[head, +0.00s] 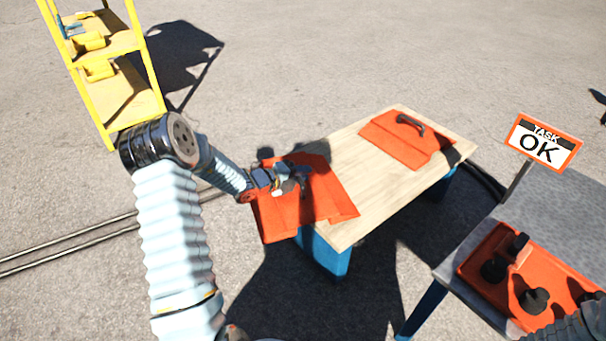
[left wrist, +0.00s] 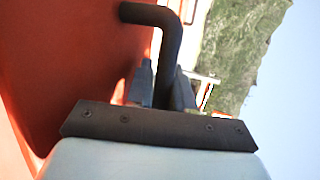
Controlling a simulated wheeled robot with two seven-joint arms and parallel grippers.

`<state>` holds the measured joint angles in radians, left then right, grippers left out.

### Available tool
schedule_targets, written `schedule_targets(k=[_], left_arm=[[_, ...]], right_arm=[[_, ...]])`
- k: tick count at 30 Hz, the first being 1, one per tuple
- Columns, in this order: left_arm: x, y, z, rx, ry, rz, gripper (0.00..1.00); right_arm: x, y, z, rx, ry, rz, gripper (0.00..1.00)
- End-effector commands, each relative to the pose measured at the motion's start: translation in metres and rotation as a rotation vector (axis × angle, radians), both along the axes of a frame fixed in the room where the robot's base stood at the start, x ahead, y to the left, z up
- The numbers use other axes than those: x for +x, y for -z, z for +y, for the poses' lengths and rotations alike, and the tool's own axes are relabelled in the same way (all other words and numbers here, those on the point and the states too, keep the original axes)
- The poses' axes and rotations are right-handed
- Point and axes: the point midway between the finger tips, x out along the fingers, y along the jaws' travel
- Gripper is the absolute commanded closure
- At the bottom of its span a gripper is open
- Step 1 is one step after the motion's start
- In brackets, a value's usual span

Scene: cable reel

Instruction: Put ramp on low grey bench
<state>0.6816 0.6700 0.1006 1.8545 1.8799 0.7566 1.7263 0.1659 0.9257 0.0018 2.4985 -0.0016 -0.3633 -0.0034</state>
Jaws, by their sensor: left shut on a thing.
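My left gripper (head: 287,183) is shut on the black handle of an orange ramp (head: 325,190) at the left end of a wooden-topped bench. In the left wrist view the bent black handle (left wrist: 155,20) runs between the fingers, beside the orange ramp face (left wrist: 70,70). The held ramp overlaps the bench's left end and sticks out past it; I cannot tell whether it touches the top. A second orange ramp (head: 390,143) with a black handle lies on the bench's far part. A grey-topped bench (head: 560,210) stands at the right. My right gripper is not in view.
The wooden-topped bench (head: 365,195) has blue legs and bare wood between the ramps. An orange tray (head: 480,245) with black knobs lies on the grey top, near a "TASK OK" sign (head: 542,143). A yellow shelf (head: 125,90) stands back left. A cable crosses the open ground at left.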

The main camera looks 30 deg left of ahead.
Motion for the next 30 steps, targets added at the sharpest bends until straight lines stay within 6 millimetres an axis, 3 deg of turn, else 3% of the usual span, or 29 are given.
schedule_targets(k=[3,10,21,22,24,27,30], left_arm=[[0.005,0.004,0.003,0.000,0.000,-0.006,1.00],[0.005,0.033,0.003,0.000,0.001,-0.005,1.00],[0.005,0.037,0.003,0.000,0.000,-0.006,1.00],[0.004,0.039,0.003,0.000,0.000,0.000,0.76],[0.004,0.039,0.003,0.000,0.000,0.000,0.65],[0.004,0.039,0.003,0.000,0.000,0.000,0.53],[0.003,0.039,0.004,0.001,0.000,0.002,0.53]], right_arm=[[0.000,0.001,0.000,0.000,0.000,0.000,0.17],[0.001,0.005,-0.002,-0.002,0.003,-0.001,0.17],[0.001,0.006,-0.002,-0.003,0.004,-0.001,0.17],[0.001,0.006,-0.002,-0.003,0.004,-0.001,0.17],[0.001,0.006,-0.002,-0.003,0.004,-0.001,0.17],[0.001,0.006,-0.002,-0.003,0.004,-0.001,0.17],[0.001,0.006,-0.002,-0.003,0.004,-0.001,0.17]])
